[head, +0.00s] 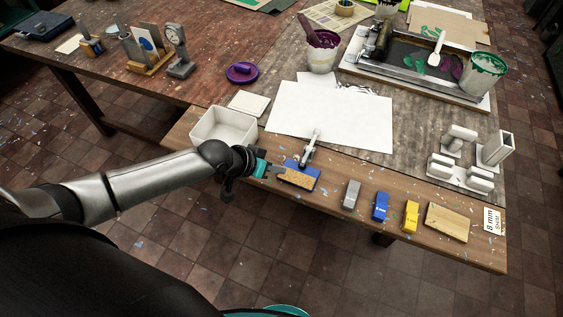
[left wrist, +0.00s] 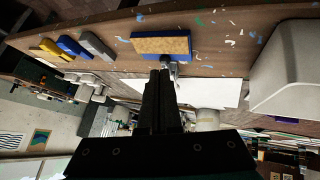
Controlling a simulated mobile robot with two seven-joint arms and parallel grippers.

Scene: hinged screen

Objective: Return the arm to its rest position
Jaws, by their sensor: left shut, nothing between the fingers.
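My left arm (head: 125,189) reaches in from the left over the wooden bench's front part. Its left gripper (head: 274,171) is shut and empty, just left of a blue block with a tan, speckled face (head: 298,177). In the left wrist view the closed dark fingers (left wrist: 160,92) point toward this block (left wrist: 160,45), with nothing held between them. I cannot tell whether the fingertips touch it. A pale metal lever-like piece (head: 310,148) stands right behind the block. My right gripper is not in view.
An open white box (head: 224,128) stands close behind the left wrist. Grey (head: 351,194), blue (head: 380,206) and yellow (head: 411,216) pieces and a wooden block (head: 447,222) line the front edge at right. White paper (head: 340,122) lies behind. Open floor is in front.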

